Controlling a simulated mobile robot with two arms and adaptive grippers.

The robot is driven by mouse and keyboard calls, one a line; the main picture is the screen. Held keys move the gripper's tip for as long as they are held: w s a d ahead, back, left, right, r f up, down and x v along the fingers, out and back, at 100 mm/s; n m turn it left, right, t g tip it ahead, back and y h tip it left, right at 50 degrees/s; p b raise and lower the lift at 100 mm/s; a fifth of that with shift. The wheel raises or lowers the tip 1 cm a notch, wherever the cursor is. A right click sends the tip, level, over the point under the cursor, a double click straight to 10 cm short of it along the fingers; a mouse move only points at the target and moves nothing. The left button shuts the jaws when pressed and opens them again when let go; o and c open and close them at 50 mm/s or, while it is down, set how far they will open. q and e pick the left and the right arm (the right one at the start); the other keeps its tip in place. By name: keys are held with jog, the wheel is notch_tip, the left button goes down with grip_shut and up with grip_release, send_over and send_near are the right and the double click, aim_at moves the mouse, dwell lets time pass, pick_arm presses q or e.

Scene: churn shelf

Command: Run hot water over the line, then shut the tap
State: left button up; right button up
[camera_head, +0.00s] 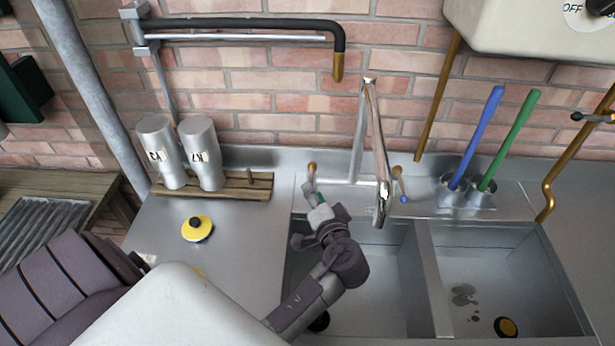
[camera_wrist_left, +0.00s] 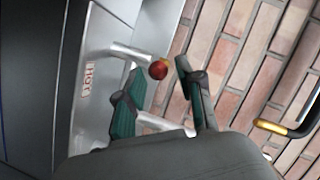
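The hot tap lever ends in a red knob (camera_wrist_left: 158,69), next to a HOT label (camera_wrist_left: 88,80) in the left wrist view. In the head view the lever's end (camera_head: 312,168) shows just beyond my left gripper (camera_head: 314,190). My left gripper is open, its two green-padded fingers on either side of the knob; contact is not clear. The chrome tap spout (camera_head: 379,150) hangs over the sinks, with no water visible from it. The cold lever has a blue knob (camera_head: 404,199). A black pipe with a brass end (camera_head: 338,66) runs along the wall. My right gripper is not in view.
Two metal canisters (camera_head: 204,153) stand on a wooden rack left of the tap. A yellow-and-black round object (camera_head: 197,229) lies on the counter. Blue (camera_head: 478,135) and green (camera_head: 510,138) handles stand in metal cups at the right. The right sink (camera_head: 490,280) has a dark round object on its floor.

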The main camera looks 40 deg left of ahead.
aim_at(311, 180)
pick_arm(q)
jog(key=p+x, duration=0.1)
jog(key=x, duration=0.3)
jog(key=shift+w+a, duration=0.1)
jog(key=shift+w, duration=0.05)
jog(key=shift+w+a+f, duration=0.2)
jog(key=shift+w+a, duration=0.2)
jog(key=shift+a, duration=0.15)
jog(key=shift+c, duration=0.5)
grip_shut()
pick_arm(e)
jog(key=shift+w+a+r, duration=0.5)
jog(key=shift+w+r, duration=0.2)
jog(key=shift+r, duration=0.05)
